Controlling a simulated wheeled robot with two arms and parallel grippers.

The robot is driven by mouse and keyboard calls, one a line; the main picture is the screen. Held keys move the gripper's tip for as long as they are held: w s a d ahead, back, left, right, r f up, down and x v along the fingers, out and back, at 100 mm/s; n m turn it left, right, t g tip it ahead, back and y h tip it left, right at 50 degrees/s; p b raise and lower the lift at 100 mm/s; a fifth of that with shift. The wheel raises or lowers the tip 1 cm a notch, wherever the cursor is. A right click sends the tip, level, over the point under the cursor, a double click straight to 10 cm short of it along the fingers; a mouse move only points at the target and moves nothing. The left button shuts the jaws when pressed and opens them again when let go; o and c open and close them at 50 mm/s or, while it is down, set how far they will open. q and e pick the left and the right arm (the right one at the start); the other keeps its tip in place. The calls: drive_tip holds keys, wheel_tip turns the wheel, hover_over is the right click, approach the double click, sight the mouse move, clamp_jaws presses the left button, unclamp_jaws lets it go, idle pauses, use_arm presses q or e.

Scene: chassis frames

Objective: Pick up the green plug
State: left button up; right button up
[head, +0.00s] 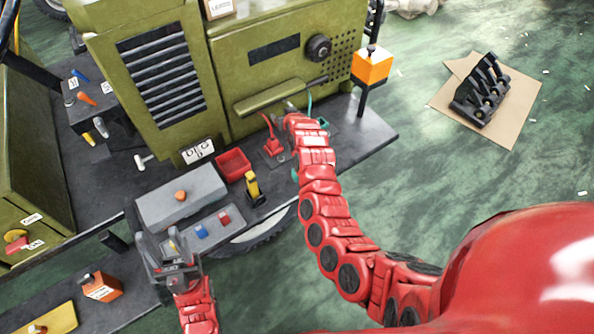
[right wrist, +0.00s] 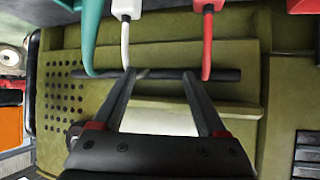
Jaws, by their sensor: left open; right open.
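The green plug (right wrist: 90,32) shows at the upper left of the right wrist view as a teal body with a thin curved part, cut off by the top edge. In the head view a bit of teal (head: 323,123) shows beside my right gripper, largely behind my arm. My right gripper (right wrist: 160,74) is open and empty, its fingers pointing at a dark bar. The green plug is left of both fingers in the wrist view. My right gripper (head: 289,108) is partly hidden in the head view. My left gripper (head: 160,242) is open over the lower-left bench.
A white plug (right wrist: 127,12) and a red plug (right wrist: 207,25) stand close to the right fingertips. The dark bar (right wrist: 160,75) crosses before the olive machine (head: 165,70). A red tray (head: 233,164), yellow item (head: 254,186) and orange box (head: 371,65) are nearby.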

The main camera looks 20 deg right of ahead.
drive_tip(key=s+r+n+g+p, duration=0.2)
drive_tip(key=s+r+n+g, duration=0.3)
drive_tip(key=s+g, duration=0.85)
drive_tip(key=f+b, duration=0.1)
drive_tip(key=f, duration=0.2)
drive_tip(key=s+f+t+b, duration=0.1)
drive_tip(key=f, duration=0.2)
drive_tip(key=s+f+m+t+b, duration=0.1)
drive_tip(key=f+b, duration=0.1)
drive_tip(key=f, duration=0.1)
drive_tip(key=shift+d+h, duration=0.25)
drive_tip(key=shift+h, duration=0.05)
drive_tip(key=shift+f, duration=0.3)
drive_tip(key=shift+f+p, duration=0.3)
drive_tip(key=shift+f, duration=0.25)
drive_tip(key=shift+f+p, duration=0.3)
drive_tip(key=shift+p, duration=0.15)
drive_tip(key=shift+w+a+f+p, duration=0.15)
drive_tip(key=shift+f+p, duration=0.45)
drive_tip(key=shift+f, duration=0.25)
drive_tip(key=shift+w+f+p, duration=0.1)
drive_tip(key=shift+f+p, duration=0.25)
drive_tip(key=shift+f, duration=1.1)
